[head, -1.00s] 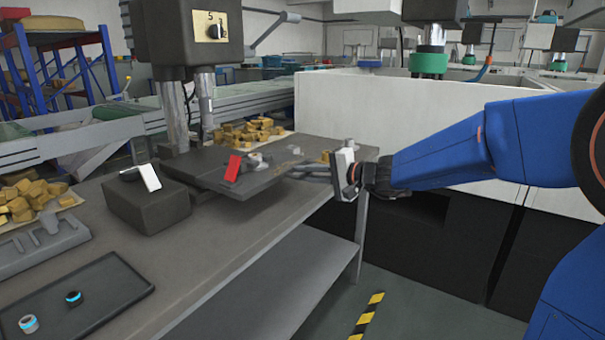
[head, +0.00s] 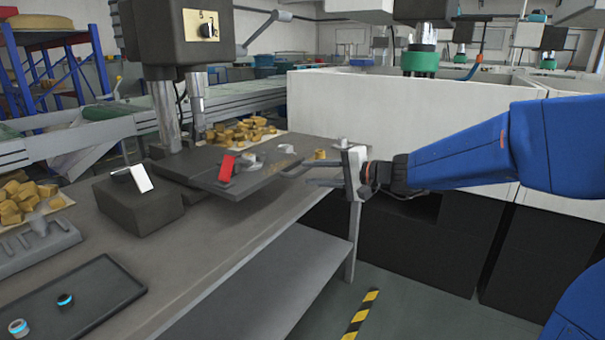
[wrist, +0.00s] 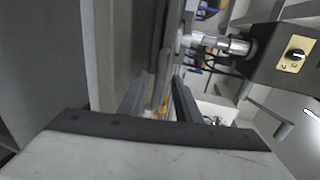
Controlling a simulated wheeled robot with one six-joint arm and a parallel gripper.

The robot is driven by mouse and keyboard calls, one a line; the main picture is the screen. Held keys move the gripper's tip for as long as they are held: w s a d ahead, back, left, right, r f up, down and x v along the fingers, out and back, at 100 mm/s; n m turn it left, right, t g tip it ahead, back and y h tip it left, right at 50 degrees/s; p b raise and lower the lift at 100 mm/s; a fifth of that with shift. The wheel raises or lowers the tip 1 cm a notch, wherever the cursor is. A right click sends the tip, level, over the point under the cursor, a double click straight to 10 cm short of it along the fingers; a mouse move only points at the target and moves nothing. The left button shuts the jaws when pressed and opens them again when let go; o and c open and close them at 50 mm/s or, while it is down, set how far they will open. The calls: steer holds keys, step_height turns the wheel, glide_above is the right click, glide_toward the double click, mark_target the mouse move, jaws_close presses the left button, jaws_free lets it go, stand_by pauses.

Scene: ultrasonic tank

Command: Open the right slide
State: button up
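I cannot make out a part that is clearly the right slide in either view. My gripper (head: 297,177) is beside the right edge of the drill press table (head: 262,185) in the head view, its fingers pointing left toward it. The fingers are spread apart and nothing shows held. In the wrist view my gripper (wrist: 160,82) also shows two separated fingers, with yellow pieces visible far beyond the gap. I cannot tell whether a fingertip touches the plate. A white tank (head: 430,110) with a green-collared fitting above it stands behind my arm.
The drill press head (head: 175,35) overhangs the plate.

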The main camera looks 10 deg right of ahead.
steer(key=v, duration=1.2)
steer(key=shift+f, duration=0.1)
steer(key=s+a+f+n+g+h, duration=0.1)
steer(key=s+f+n+g+h, duration=0.15)
steer(key=s+f, duration=0.4)
steer(key=s+a+f+n+g+h, duration=0.2)
steer(key=s+f+g, duration=0.15)
steer(key=s, duration=0.65)
steer(key=s+d+f+n+h, duration=0.1)
steer(key=s+d+f+h, duration=0.2)
steer(key=s+d, duration=0.3)
steer(key=s+d+f+n+t+h, duration=0.1)
steer(key=s+d+f+n+h, duration=0.1)
steer(key=s+d+f+h, duration=0.2)
steer(key=shift+s+d+f+h, duration=0.35)
steer(key=shift+s+d, duration=0.6)
steer(key=shift+s, duration=0.25)
